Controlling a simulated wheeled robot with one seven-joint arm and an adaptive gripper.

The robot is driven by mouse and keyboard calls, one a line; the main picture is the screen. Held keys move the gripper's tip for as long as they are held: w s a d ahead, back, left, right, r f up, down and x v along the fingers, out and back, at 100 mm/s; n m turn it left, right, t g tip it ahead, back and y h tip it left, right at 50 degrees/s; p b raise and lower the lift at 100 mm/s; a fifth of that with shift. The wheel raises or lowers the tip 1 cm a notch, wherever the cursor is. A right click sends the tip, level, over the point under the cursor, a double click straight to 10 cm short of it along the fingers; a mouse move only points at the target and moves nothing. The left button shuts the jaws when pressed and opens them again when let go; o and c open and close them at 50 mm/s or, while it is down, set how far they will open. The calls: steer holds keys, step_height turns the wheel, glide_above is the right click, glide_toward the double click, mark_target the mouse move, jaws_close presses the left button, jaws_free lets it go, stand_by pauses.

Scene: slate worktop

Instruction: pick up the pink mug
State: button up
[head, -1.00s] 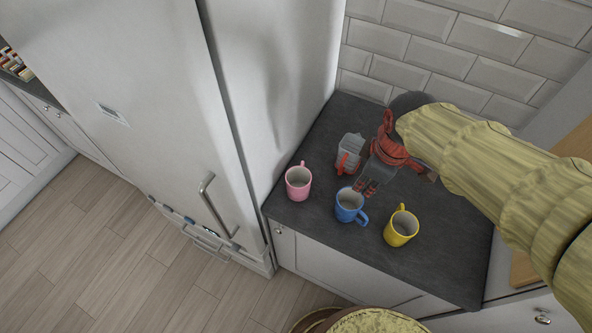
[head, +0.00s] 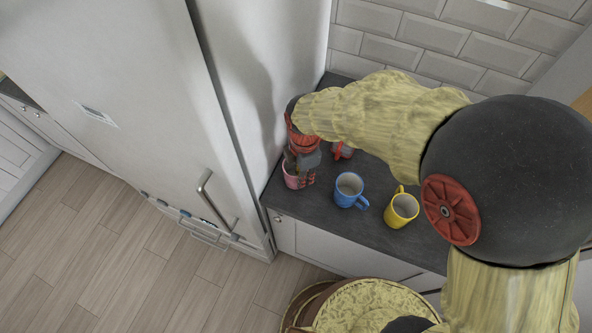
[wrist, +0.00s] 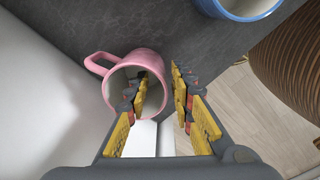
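The pink mug (head: 291,183) stands on the slate worktop at its left end, partly hidden by my gripper (head: 301,172) in the head view. In the wrist view, the pink mug (wrist: 146,57) shows its open mouth, with its handle at the upper left. My gripper (wrist: 160,86) is open there, with a gap between its fingertips. The left finger lies over the mug's mouth and the right finger lies outside its right wall. I cannot tell how deep the left finger reaches or whether either finger touches the mug.
A blue mug (head: 349,191) and a yellow mug (head: 402,211) stand to the right on the worktop (head: 372,226). A container with a red handle (head: 341,151) is mostly hidden behind my arm. The tall white fridge (head: 130,70) borders the left side.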

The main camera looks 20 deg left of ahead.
step_height(320, 180, down, 4)
steer(key=shift+d+f+b, duration=0.1)
steer(key=shift+f+b, duration=0.15)
steer(key=shift+b, duration=0.2)
steer(key=shift+c, duration=1)
steer(key=c, duration=0.4)
jaws_close()
